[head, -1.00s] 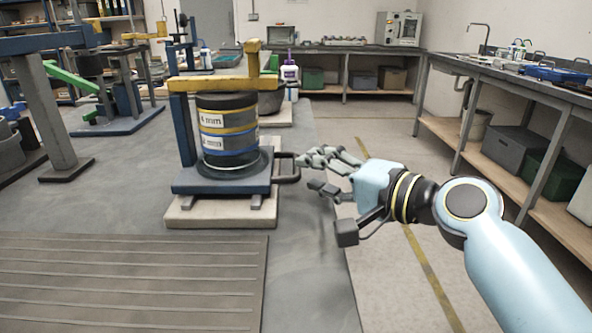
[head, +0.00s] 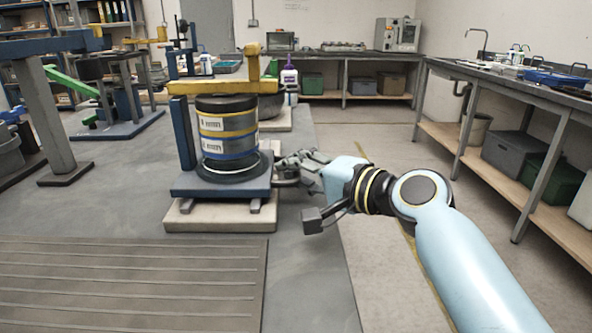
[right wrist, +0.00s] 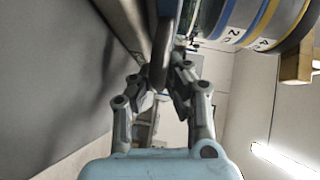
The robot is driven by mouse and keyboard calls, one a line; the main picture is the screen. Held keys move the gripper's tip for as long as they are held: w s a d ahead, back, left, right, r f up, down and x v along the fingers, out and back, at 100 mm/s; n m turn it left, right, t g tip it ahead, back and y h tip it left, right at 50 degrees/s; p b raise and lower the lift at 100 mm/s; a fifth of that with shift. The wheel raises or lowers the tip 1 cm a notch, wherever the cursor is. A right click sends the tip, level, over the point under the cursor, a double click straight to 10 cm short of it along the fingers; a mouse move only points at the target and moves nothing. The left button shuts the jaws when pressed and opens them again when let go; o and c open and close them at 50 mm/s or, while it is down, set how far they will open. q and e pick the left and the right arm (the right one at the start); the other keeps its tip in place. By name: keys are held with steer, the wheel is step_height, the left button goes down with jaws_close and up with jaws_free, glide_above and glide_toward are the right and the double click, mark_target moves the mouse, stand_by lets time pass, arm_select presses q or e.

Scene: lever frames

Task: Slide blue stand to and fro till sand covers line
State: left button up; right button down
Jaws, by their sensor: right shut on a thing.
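The blue stand (head: 221,186) sits on a pale base block (head: 220,216) on the grey worktop. It carries a stack of dark round sieves (head: 227,128) with white labels, and yellow and blue bands. A yellow bar (head: 222,86) crosses above the stack. My right gripper (head: 284,170) is at the right side of the stand, shut on its dark handle. In the right wrist view the fingers stand on both sides of the handle (right wrist: 162,45). Sand and line are not visible from here. My left gripper is out of view.
A grey ribbed mat (head: 130,285) lies at the front left. A purple-and-white bottle (head: 289,76) stands behind the stand. Other lever frames (head: 118,125) stand at the left. The worktop between mat and stand is clear.

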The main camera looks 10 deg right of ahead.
steer(key=shift+f, duration=0.15)
steer(key=w, duration=0.2)
steer(key=w+d+b, duration=0.1)
steer(key=w, duration=0.2)
steer(key=w+b, duration=0.1)
steer(key=w, duration=0.2)
steer(key=shift+d+f, duration=0.2)
steer(key=shift+d, duration=0.15)
steer(key=shift+r, duration=0.25)
steer(key=c, duration=1.4)
jaws_free()
steer(key=shift+w+f, duration=0.1)
steer(key=shift+w, duration=0.1)
steer(key=shift+o, duration=0.2)
steer(key=shift+s+d, duration=0.1)
steer(key=shift+s, duration=0.05)
steer(key=v, duration=1.1)
steer(key=shift+s+d+r, duration=0.15)
steer(key=shift+s+r, duration=0.1)
steer(key=shift+s, duration=0.1)
